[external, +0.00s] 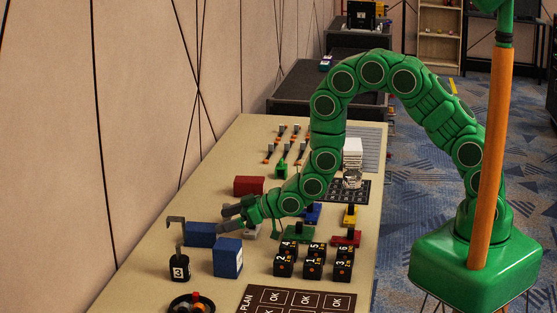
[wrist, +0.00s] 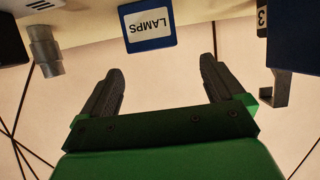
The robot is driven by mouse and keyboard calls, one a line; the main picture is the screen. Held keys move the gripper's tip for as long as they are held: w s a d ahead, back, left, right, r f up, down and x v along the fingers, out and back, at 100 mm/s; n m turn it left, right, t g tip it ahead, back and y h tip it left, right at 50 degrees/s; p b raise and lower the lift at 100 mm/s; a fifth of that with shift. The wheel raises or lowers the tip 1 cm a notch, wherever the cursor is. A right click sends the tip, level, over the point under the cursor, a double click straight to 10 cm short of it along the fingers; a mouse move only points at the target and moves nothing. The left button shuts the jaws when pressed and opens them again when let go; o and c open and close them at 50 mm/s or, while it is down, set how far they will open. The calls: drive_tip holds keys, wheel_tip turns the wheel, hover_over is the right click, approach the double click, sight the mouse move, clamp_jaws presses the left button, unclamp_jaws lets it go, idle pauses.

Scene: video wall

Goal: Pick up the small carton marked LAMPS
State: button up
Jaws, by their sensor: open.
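The carton marked LAMPS (wrist: 150,42) is blue with a white label and shows upside down at the top of the wrist view. It lies beyond my fingertips, roughly between their lines, with a gap. In the external view it appears to be the low blue carton (external: 200,235) left of my gripper, its label hidden there. My gripper (external: 225,218) reaches left, low over the table. In the wrist view my gripper (wrist: 161,68) has its two dark fingers spread apart, with nothing between them.
A taller blue carton (external: 227,258) stands close in front of my gripper. A black pot with a hook (external: 179,268) is to its left. A red box (external: 249,185) lies behind. Black numbered cubes (external: 314,262) stand to the right. The wall borders the table's left side.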

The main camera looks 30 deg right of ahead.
sight(203, 227)
drive_tip(key=shift+w+d+x, duration=0.15)
drive_tip(key=shift+x, duration=1.7)
drive_tip(key=shift+w+d+x, duration=0.1)
drive_tip(key=shift+w+x, duration=0.05)
drive_tip(key=shift+x, duration=1.7)
drive_tip(key=shift+f, duration=0.1)
drive_tip(key=c, duration=1.1)
